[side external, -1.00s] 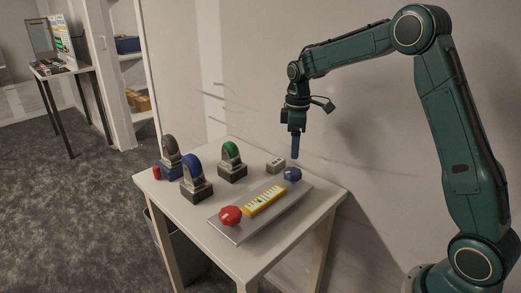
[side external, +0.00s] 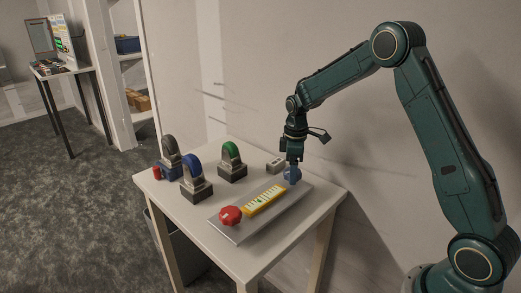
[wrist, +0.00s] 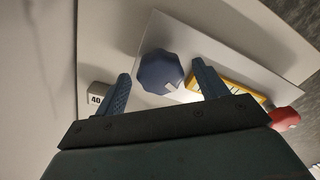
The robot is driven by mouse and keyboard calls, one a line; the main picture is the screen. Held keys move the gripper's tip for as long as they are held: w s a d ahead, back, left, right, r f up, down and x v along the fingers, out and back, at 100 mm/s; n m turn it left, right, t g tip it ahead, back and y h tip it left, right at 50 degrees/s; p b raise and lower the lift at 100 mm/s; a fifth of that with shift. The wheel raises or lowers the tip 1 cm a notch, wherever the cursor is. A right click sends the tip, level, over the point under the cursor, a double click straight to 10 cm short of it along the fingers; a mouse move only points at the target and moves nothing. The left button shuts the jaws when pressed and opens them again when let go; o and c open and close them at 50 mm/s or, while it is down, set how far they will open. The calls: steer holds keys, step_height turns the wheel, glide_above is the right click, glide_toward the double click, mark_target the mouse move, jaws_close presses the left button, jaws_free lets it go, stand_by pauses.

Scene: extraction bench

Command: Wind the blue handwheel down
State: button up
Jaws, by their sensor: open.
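The blue handwheel (side external: 292,174) is a lobed knob at the far right end of a pale plate (side external: 237,236) on the table. In the wrist view the blue handwheel (wrist: 160,70) lies just beyond the fingertips, between their lines. My gripper (side external: 294,163) points straight down over it. The wrist view shows my gripper (wrist: 158,75) open, with its two blue fingers spread and nothing held. From the side the fingers partly cover the wheel, and I cannot tell whether they touch it.
A yellow scale (side external: 264,200) and a red handwheel (side external: 230,215) share the plate. A small grey block marked 40 (wrist: 97,95) stands close beside my gripper. Blue (side external: 191,170) and green (side external: 231,152) arched pieces stand further left, with another grey one.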

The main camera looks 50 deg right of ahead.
steer(key=c, duration=1)
steer(key=shift+m, duration=0.4)
steer(key=m, duration=0.9)
steer(key=shift+a+m, duration=0.1)
steer(key=shift+m, duration=1.9)
steer(key=o, duration=1)
